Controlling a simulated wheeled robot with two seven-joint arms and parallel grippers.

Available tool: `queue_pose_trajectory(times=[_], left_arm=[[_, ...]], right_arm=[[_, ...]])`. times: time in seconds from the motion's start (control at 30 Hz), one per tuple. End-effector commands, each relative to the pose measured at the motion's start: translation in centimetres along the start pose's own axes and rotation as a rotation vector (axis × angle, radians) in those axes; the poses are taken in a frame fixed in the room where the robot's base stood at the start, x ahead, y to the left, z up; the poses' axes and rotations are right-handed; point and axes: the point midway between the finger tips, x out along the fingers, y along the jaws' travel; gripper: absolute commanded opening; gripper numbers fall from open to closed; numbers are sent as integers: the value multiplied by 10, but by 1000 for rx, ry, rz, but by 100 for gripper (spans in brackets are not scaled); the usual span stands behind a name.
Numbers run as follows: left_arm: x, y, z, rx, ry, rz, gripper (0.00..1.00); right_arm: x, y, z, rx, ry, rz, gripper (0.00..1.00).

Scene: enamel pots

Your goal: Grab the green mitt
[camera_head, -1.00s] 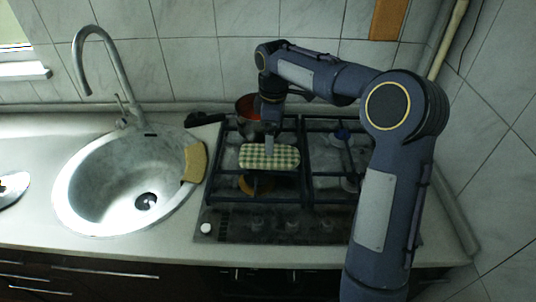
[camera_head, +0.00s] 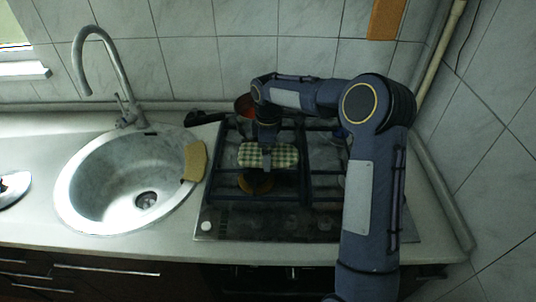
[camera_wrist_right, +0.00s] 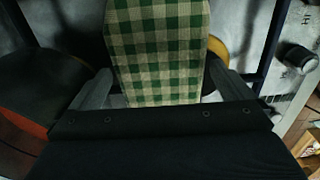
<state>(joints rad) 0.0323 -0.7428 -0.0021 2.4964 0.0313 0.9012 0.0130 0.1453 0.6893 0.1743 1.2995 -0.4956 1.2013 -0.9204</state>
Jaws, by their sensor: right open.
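The green mitt (camera_head: 287,156), a green and cream checked cloth, lies on the stove grate in the head view. My right gripper (camera_head: 266,161) is over it, with its wrist hiding part of the cloth. In the right wrist view the mitt (camera_wrist_right: 158,45) runs between the two spread fingers of my right gripper (camera_wrist_right: 162,88). The gripper is open, with one finger on each side of the mitt. I cannot tell whether either finger touches it. My left gripper is not in view.
A red-inside pot (camera_head: 243,103) stands behind the mitt. A yellow-orange round item (camera_head: 256,184) sits in front, under the grate area. The sink (camera_head: 125,180) is at left, with a tan sponge-like piece (camera_head: 195,161) on its rim. The grate bars (camera_head: 303,190) surround the mitt.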

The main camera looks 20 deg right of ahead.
Motion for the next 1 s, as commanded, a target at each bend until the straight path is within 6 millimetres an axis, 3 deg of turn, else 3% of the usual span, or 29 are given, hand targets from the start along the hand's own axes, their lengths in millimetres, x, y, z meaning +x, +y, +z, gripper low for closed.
queue_pose_trajectory(times=[0.03,0.3,0.67,0.87,1.0], left_arm=[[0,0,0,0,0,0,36],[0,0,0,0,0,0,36],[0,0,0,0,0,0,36],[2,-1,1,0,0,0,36],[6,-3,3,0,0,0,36]], right_arm=[[0,0,0,0,0,0,100],[0,0,0,1,0,0,65],[-6,1,0,1,1,2,64],[-29,1,0,3,1,4,64],[-53,-17,-8,-2,2,6,64]])
